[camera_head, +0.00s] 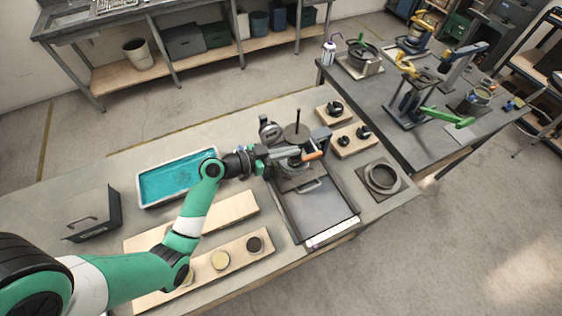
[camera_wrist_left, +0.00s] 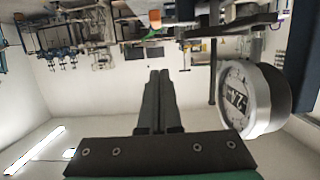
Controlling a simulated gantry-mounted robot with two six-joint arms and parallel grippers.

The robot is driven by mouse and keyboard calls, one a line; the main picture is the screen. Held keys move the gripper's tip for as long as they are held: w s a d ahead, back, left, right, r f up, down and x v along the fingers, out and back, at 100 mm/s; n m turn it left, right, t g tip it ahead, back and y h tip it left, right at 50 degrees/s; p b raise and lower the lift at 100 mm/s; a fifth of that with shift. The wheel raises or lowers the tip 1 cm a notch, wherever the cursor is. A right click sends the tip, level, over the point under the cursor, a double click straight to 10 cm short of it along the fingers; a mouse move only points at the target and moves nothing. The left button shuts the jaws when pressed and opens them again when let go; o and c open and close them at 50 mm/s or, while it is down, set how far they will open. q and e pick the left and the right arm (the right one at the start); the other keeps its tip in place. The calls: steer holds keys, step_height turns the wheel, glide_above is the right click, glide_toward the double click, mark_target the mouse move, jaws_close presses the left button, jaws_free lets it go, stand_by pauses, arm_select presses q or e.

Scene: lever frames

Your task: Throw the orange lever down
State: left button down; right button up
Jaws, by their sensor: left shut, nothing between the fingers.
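The orange lever (camera_head: 312,155) shows in the head view as a short orange grip at the right side of a metal press-like device (camera_head: 297,172) on the bench. It points to the lower left and upper right, nearly level. My left gripper (camera_head: 282,152) is just left of the lever, close to the device, and its tips are partly lost among the dark parts. In the left wrist view its fingers (camera_wrist_left: 158,75) are shut together with nothing between them. A small orange patch (camera_wrist_left: 154,18) shows beyond them at the top, perhaps the lever. My right gripper is not in view.
A round dial gauge (camera_wrist_left: 246,98) stands close beside the left fingers. A teal tray (camera_head: 178,178) and wooden boards lie to the left. Small wooden blocks (camera_head: 352,142) and a ring on a plate (camera_head: 382,178) stand to the right. Another bench with clamps is farther right.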

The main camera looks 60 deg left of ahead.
mark_target(303, 159)
arm_select(q)
steer(key=w+f, duration=0.4)
steer(key=shift+w+d+f+b, duration=0.25)
steer(key=shift+w+d+b, duration=0.05)
steer(key=shift+w+d, duration=0.1)
steer(key=shift+f, duration=0.35)
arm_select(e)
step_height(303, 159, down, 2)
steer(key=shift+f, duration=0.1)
